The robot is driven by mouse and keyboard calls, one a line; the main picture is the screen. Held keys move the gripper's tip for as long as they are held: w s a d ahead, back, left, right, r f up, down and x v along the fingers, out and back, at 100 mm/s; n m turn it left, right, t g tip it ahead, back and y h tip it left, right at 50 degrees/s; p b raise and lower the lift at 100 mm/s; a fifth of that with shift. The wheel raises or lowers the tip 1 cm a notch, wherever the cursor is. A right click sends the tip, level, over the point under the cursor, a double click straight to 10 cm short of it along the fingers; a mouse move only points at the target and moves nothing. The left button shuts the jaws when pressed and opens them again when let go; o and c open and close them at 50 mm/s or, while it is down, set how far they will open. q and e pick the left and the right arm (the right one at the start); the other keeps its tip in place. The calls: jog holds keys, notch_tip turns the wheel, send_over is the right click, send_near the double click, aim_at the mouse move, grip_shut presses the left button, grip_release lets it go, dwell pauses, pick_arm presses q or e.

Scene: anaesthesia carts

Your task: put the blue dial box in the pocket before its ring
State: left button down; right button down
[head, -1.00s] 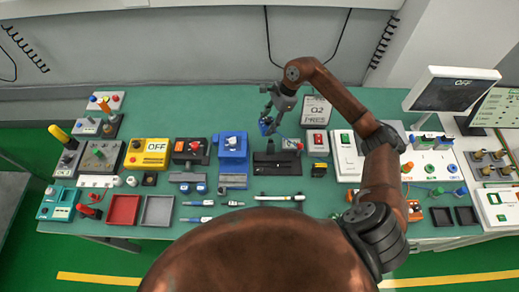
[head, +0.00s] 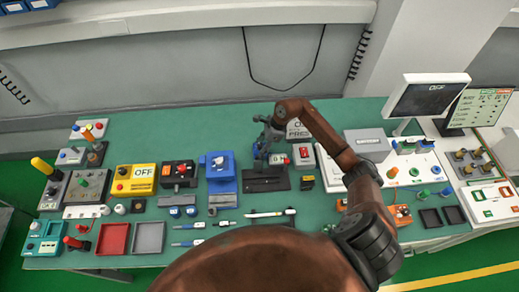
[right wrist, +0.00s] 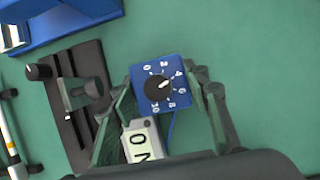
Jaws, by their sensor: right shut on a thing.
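The blue dial box (right wrist: 176,70) has a black knob with white numbers around it. It sits between the fingers of my right gripper (right wrist: 163,90), which is shut on it. In the head view my right gripper (head: 264,145) is above the back of the table, behind the black fixture (head: 266,185), and only a little blue of the box shows. Small rings, one of them green (head: 414,171), are on the white panel (head: 405,182) at the right. I cannot tell which pocket goes with the box. My left gripper is not in view.
A white ON display (right wrist: 140,142) lies close below the box in the right wrist view. The black fixture with its post (right wrist: 85,92) is just left of my fingers. A blue device (head: 221,172) stands left of it.

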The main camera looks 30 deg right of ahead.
jog(key=shift+w+f, duration=0.1)
jog(key=shift+f, duration=0.15)
jog(key=shift+f, duration=0.2)
jog(key=c, duration=1.1)
grip_release()
jog(key=shift+r, duration=0.1)
